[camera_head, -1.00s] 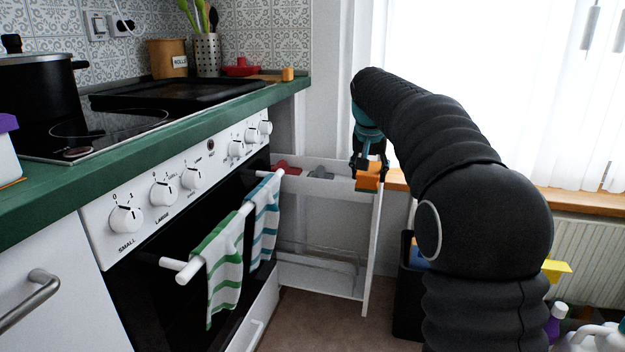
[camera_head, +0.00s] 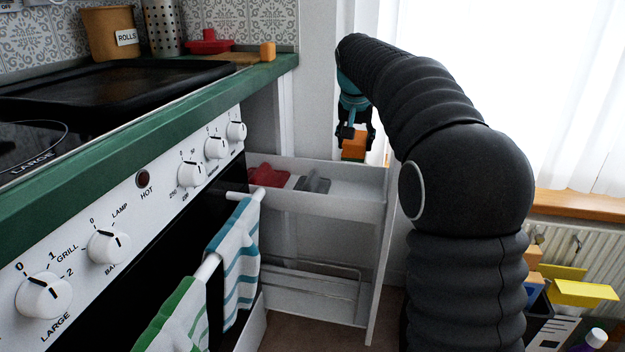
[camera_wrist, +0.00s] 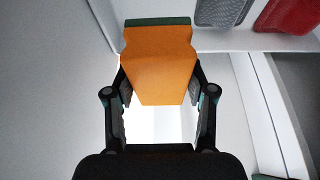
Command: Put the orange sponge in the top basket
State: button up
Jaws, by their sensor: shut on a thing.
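The orange sponge (camera_head: 353,144), with a dark green layer on one end, is held in my gripper (camera_head: 356,132). In the wrist view the sponge (camera_wrist: 160,65) sits between the two fingers of my gripper (camera_wrist: 160,92), which touch its sides. The top basket (camera_head: 345,207) is the upper white tray of the pulled-out unit beside the oven. It holds a red item (camera_head: 268,175) and a grey item (camera_head: 313,183) toward its left. In the head view the sponge appears above the basket's right, far part, apart from its floor.
The green counter (camera_head: 190,105) and the oven are at left, with towels (camera_head: 238,250) on the oven rail. A lower wire-railed basket (camera_head: 310,290) is below. Another orange block (camera_head: 268,52) stands on the counter end. The top basket's right part looks clear.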

aim_at(353, 145)
notch_tip(353, 145, down, 10)
jog(key=shift+r+b, duration=0.15)
jog(key=shift+b, duration=1)
jog(key=shift+f+b, duration=0.3)
jog(key=shift+f, duration=0.3)
jog(key=o, duration=1.4)
jog(key=shift+r+p, duration=0.3)
jog(key=shift+r, duration=0.25)
jog(key=p+v, duration=0.2)
jog(key=v, duration=0.9)
jog(key=shift+r, duration=0.15)
jog(key=shift+s+r, duration=0.35)
jog(key=shift+r, duration=0.05)
